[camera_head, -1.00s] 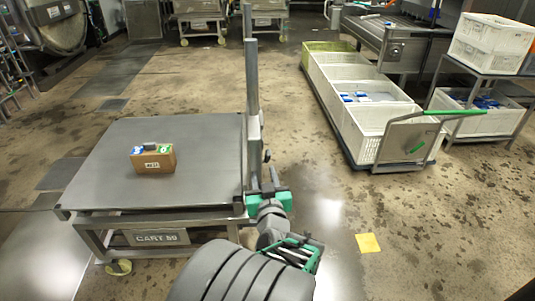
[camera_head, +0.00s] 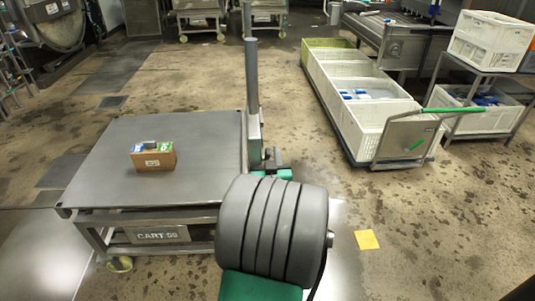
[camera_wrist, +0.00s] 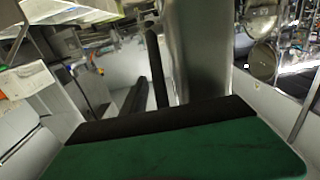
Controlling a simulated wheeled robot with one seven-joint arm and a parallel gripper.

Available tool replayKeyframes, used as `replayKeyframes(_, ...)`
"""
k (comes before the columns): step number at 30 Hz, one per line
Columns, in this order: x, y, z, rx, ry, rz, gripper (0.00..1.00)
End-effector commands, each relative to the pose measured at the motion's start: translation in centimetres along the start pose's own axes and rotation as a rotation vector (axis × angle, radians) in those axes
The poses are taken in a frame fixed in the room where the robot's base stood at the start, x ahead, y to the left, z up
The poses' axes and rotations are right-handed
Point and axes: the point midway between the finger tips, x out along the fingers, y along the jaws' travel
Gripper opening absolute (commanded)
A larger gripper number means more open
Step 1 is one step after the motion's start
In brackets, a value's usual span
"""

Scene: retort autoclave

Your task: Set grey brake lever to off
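A grey cart (camera_head: 150,234) stands left of centre in the head view, with an upright grey post (camera_head: 251,70) at its right edge. A small dark lever-like part (camera_head: 268,154) sticks out low beside the post; I cannot tell its setting. My gripper (camera_head: 277,163) is at the cart's right side by the post's foot, mostly hidden behind my arm. In the wrist view the grey post (camera_wrist: 197,50) rises close in front of my green gripper body. Dark upright bars (camera_wrist: 153,68) stand left of the post; whether they are fingers or lever is unclear. Contact cannot be seen.
A small brown box (camera_head: 154,160) with coloured items sits on the cart top. A low trolley of white crates (camera_head: 372,115) with a green-handled grey panel stands to the right. A yellow floor marker (camera_head: 367,239) lies right of my arm. Floor between cart and trolley is clear.

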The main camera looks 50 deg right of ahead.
Motion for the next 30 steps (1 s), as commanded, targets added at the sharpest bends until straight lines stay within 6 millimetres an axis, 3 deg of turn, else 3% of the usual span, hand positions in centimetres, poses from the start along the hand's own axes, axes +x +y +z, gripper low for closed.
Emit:
replayKeyframes(12,-0.03,0.00,0.01,0.000,-0.001,0.000,0.00)
replayKeyframes(30,-0.04,0.01,0.03,0.000,-0.001,0.000,0.00)
